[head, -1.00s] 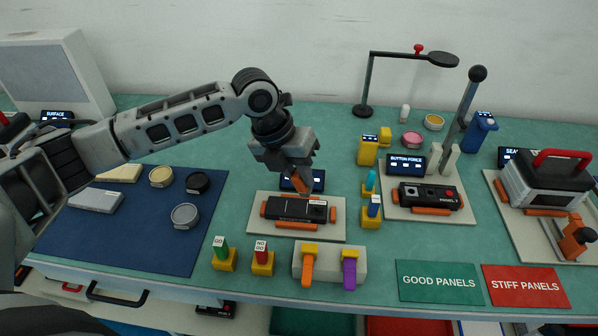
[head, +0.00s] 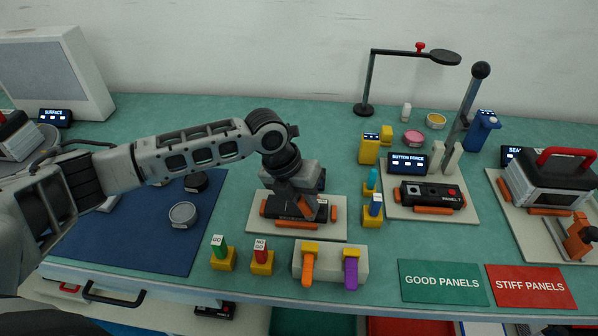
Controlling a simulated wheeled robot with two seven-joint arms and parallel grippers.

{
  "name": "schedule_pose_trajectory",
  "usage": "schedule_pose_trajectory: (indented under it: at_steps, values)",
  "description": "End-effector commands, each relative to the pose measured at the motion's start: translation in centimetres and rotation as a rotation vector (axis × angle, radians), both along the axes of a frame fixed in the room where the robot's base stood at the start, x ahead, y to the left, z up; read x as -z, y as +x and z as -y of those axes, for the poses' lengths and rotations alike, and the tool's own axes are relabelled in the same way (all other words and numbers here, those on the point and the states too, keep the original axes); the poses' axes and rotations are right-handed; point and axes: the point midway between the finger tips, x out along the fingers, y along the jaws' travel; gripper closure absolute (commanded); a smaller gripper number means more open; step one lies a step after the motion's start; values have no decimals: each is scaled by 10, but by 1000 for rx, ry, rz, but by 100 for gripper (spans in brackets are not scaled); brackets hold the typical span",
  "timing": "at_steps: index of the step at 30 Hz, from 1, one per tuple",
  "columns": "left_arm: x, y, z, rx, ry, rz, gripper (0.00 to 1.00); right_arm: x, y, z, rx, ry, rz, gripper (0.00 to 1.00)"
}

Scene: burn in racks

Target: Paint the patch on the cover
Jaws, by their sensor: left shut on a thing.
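A black cover (head: 272,207) lies on a pale plate (head: 262,232) between orange blocks. My left gripper (head: 301,197) reaches down over the cover's right half and is shut on a small orange piece (head: 306,206), mostly hidden by the jaws. The piece is at or just above the cover's top; I cannot tell whether it touches. The patch on the cover cannot be made out behind the gripper. A pale block (head: 330,254) in front carries an orange tool (head: 308,268) and a purple tool (head: 351,272). My right gripper is not in view.
A second panel (head: 430,194) lies further right. A dark blue mat (head: 150,240) is at left. Green (head: 443,283) and red mats (head: 530,287) lie front right.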

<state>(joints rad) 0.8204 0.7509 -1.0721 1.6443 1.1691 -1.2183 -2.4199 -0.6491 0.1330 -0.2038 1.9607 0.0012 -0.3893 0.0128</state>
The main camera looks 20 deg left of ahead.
Motion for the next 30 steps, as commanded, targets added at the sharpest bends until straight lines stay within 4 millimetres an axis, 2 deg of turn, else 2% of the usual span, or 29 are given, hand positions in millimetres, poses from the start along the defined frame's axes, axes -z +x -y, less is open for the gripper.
schedule_pose_trajectory:
  at_steps: [9, 11, 13, 24, 26, 28, 30]
  values:
    - [1, 2, 28, 1, 0, 1, 100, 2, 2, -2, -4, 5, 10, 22]
    - [6, 4, 32, 8, 1, 3, 100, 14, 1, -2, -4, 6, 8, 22]
    - [-4, 3, 23, 6, 4, 0, 100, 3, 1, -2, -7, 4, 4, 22]
    - [-1, 1, -9, 5, 3, -1, 100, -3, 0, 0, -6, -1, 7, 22]
    - [-9, 1, -8, 7, 1, 0, 100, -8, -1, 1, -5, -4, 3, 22]
    - [-27, 1, -8, 8, 1, 6, 100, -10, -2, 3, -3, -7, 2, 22]
    - [-30, 0, -9, 5, 2, 1, 100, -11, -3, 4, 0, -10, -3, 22]
